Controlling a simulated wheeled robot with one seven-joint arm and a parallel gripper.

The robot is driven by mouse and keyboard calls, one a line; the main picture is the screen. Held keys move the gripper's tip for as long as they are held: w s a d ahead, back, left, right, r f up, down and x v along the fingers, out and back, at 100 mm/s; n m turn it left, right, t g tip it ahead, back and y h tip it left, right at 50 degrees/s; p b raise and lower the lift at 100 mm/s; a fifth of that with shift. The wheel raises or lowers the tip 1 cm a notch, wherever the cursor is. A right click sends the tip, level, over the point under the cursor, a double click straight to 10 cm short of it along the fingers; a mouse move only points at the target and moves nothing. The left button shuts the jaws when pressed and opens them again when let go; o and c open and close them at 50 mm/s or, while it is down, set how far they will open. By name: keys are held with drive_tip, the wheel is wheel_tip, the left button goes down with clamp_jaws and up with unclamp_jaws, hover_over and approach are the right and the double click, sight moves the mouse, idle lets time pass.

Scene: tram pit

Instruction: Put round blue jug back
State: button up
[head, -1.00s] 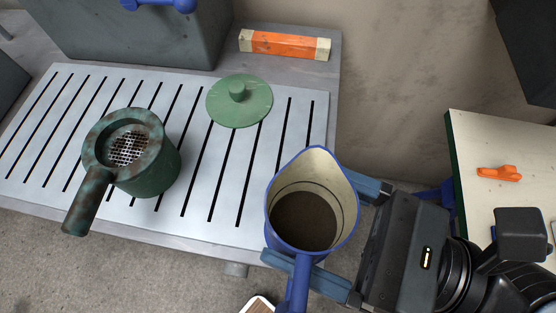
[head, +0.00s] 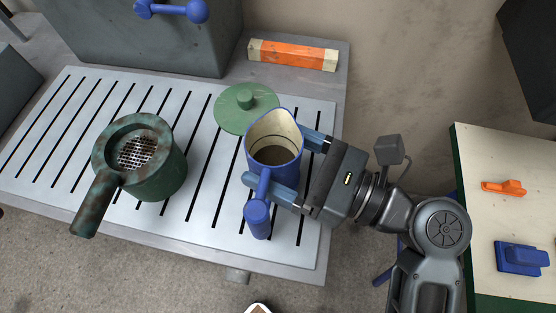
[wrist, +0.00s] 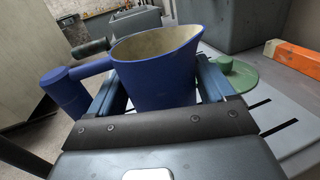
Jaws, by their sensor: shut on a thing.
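The round blue jug (head: 256,163) has a cream inside, a pouring lip and a blue handle. My gripper (head: 285,165) is shut on its body, one finger on each side. In the head view the jug appears over the right part of the slotted metal tray (head: 205,215), with its handle toward the front. The wrist view shows the jug (wrist: 155,80) upright between the fingers, its handle to the left. I cannot tell whether its base touches the tray.
A green lid (head: 232,115) lies just behind the jug. A green strainer pot (head: 160,175) with a long handle stands on the left. An orange-and-cream block (head: 292,56) lies at the back. A side table (head: 485,150) at the right holds an orange piece (head: 504,187) and a blue piece (head: 521,258).

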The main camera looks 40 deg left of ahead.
sight(299, 178)
drive_tip(key=shift+a+f, duration=0.15)
wheel_tip(299, 178, down, 2)
drive_tip(key=shift+f, duration=0.1)
drive_tip(key=shift+w+f+p, duration=0.1)
drive_tip(key=shift+f+p, duration=0.05)
drive_tip(key=shift+p, duration=0.25)
drive_tip(key=shift+f, duration=0.55)
drive_tip(key=o, duration=1.3)
drive_tip(key=shift+f+b, duration=0.45)
drive_tip(key=shift+b, duration=0.5)
drive_tip(key=shift+w+d+r, duration=0.15)
drive_tip(key=shift+d+r, duration=0.05)
drive_tip(key=shift+d, duration=0.2)
drive_tip(key=shift+r+v, duration=0.2)
drive_tip(key=shift+v, duration=1.55)
drive_tip(key=shift+r+v, duration=0.2)
drive_tip(key=shift+v, duration=1.55)
